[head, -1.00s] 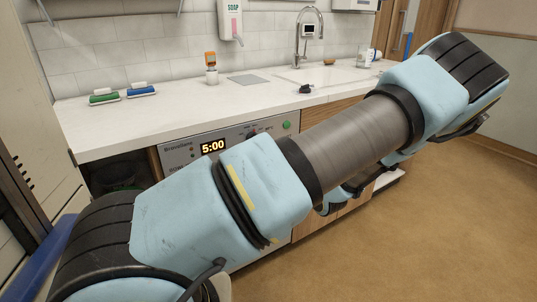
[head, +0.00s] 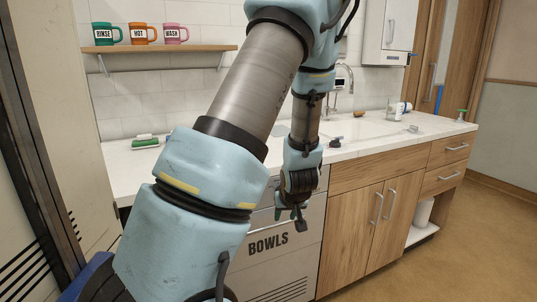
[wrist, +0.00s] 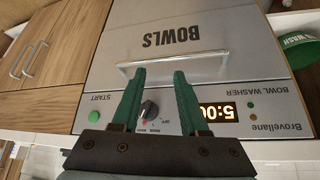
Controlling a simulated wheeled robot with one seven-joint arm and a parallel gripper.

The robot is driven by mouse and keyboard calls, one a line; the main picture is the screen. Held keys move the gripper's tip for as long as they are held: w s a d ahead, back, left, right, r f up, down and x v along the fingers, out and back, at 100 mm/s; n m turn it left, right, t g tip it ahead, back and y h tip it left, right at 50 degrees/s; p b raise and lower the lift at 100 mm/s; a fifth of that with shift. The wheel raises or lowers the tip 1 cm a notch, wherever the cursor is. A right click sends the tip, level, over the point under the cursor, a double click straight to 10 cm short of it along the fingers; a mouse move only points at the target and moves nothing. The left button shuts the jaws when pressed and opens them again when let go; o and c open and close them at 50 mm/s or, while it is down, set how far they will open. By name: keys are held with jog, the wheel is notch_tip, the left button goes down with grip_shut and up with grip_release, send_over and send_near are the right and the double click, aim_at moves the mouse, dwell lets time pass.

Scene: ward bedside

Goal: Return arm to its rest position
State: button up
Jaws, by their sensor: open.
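My arm crosses the middle of the head view, raised and bent, with its end hanging down. My gripper (head: 293,213) points downward in front of the bowl washer (head: 285,262), below the counter edge. In the wrist view my gripper (wrist: 158,80) shows two green fingers held apart, with nothing between them. Behind the fingers is the bowl washer front (wrist: 190,60), upside down in the picture, with its handle, dial, green start button and a lit display. Part of the display is hidden by a finger. I cannot tell the exact gap between the fingers and the washer.
The white counter (head: 380,138) runs behind my arm, with a green-topped sponge (head: 145,141) at its left and a sink at its right. Three mugs, including a teal one (head: 104,34), stand on a wall shelf (head: 190,48). Open floor (head: 420,270) lies at the right.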

jog(key=s+a+r+m+g+h+p, duration=0.1)
jog(key=s+a+r+g, duration=0.4)
jog(key=s+a+r, duration=0.7)
jog(key=s+m+p, duration=0.1)
jog(key=s, duration=0.2)
jog(key=shift+s+r+m, duration=0.2)
jog(key=shift+s+m, duration=0.05)
jog(key=shift+m, duration=0.05)
